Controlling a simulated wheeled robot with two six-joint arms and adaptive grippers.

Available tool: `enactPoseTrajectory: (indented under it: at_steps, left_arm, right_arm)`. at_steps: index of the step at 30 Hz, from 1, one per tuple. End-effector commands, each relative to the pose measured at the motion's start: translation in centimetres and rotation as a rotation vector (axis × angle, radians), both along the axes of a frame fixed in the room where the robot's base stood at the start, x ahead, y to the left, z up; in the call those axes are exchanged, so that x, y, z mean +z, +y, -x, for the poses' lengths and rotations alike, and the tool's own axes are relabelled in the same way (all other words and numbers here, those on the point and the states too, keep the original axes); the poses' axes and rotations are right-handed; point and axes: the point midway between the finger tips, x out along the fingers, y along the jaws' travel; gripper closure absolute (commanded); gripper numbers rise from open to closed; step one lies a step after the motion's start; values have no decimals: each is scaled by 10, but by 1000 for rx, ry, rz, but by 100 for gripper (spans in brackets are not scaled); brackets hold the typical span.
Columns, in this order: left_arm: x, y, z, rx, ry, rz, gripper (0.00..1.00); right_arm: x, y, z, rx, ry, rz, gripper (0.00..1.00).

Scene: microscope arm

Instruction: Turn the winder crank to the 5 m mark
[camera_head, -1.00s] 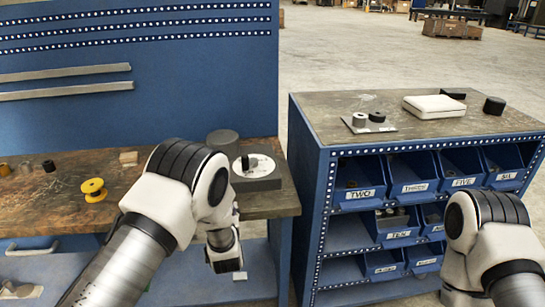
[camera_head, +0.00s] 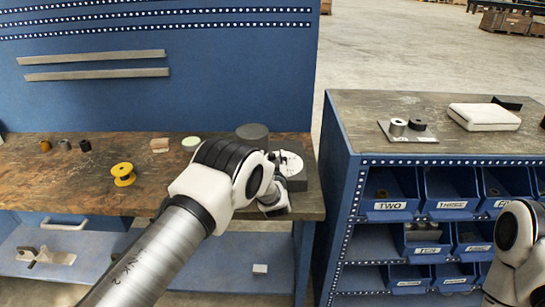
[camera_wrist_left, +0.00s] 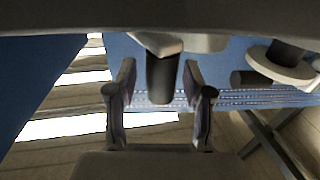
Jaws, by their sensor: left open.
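The winder is a dark block with a white marked dial (camera_head: 291,161) at the right end of the bench. My left gripper (camera_head: 274,207) is at the bench's front right, just in front of the winder, partly hidden by its own wrist. In the left wrist view its two fingers (camera_wrist_left: 159,95) are open. A dark cylindrical post (camera_wrist_left: 162,78), seemingly the crank's handle, shows between them with gaps on both sides. I cannot tell the dial's reading. My right arm shows at the lower right; its gripper is out of view.
A dark round cylinder (camera_head: 252,131) stands behind the winder. A yellow spool (camera_head: 123,174) and small pieces lie left on the bench (camera_head: 60,190). A blue bin cabinet (camera_head: 342,190) stands to the right across a narrow gap.

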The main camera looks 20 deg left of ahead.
Motion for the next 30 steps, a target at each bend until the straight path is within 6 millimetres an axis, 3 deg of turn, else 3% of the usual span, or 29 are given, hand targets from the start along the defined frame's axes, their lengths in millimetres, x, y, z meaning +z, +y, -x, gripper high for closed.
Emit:
enactPoseTrajectory:
  at_steps: [3, 4, 8, 20, 30]
  left_arm:
    - [0, 0, 0, 0, 0, 0, 48]
    - [0, 0, 0, 0, 0, 0, 55]
    - [0, 0, 0, -1, 0, 0, 100]
    - [-2, 1, 0, -30, 3, -1, 100]
    - [-5, 14, -4, -210, 3, 1, 100]
  right_arm:
    - [0, 0, 0, 0, 1, 0, 60]
    - [0, 0, 0, 0, 1, 0, 60]
    - [0, 0, 0, 0, 1, 0, 60]
    - [-4, 0, 0, 0, 0, 0, 60]
    - [-24, 0, 0, 0, 0, 0, 60]
